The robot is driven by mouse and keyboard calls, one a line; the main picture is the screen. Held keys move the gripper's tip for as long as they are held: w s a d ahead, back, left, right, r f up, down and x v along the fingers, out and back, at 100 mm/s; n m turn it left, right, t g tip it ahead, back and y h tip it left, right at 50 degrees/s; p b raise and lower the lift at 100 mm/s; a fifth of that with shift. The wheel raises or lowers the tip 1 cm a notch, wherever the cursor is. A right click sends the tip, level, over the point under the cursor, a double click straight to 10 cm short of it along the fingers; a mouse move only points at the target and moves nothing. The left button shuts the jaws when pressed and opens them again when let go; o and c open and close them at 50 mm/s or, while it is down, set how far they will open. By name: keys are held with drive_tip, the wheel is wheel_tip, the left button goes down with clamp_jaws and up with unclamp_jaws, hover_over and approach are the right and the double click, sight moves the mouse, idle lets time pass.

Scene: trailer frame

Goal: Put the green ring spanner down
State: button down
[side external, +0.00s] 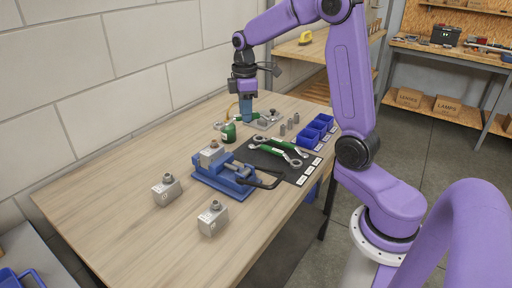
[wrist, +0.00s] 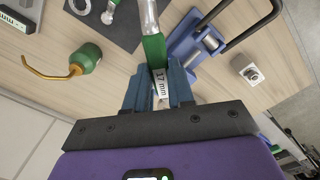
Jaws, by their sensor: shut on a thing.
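My gripper (side external: 247,118) is above the far part of the workbench, pointing down. In the wrist view its blue fingers (wrist: 158,92) are shut on a green-handled spanner (wrist: 155,50) with a "17 mm" label. The spanner's silver shaft runs up out of the wrist picture, so its far end is hidden there. Other green-handled spanners (side external: 272,151) with silver ends lie on the dark mat (side external: 286,166). One spanner's silver end (wrist: 108,13) also shows on the mat in the wrist view. I cannot tell the held spanner's exact height above the bench.
A green oil can (side external: 229,133) with a brass spout stands near the gripper. A blue vice (side external: 226,178) holds a metal block. Two more blocks (side external: 166,190) (side external: 212,219) stand at the near left. Blue bins (side external: 309,134) line the right edge.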

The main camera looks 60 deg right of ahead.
drive_tip(key=s+f+m, duration=0.3)
drive_tip(key=s+m, duration=0.7)
drive_tip(key=s, duration=0.7)
drive_tip(key=w+d+f, duration=0.1)
drive_tip(key=w+f, duration=0.2)
drive_tip(key=w, duration=0.1)
drive_tip(key=w+d+f, duration=0.2)
drive_tip(key=w+f, duration=0.1)
drive_tip(key=w, duration=0.1)
drive_tip(key=w+d+f, duration=0.1)
drive_tip(key=w+f, duration=0.2)
drive_tip(key=w, duration=0.1)
drive_tip(key=shift+w+d+f, duration=0.25)
drive_tip(key=shift+w+f, duration=0.05)
drive_tip(key=shift+w, duration=0.1)
drive_tip(key=shift+w+d+f, duration=0.1)
drive_tip(key=shift+w+f, duration=0.2)
drive_tip(key=shift+f, duration=1.6)
drive_tip(key=shift+f, duration=0.15)
drive_tip(key=c, duration=1)
unclamp_jaws()
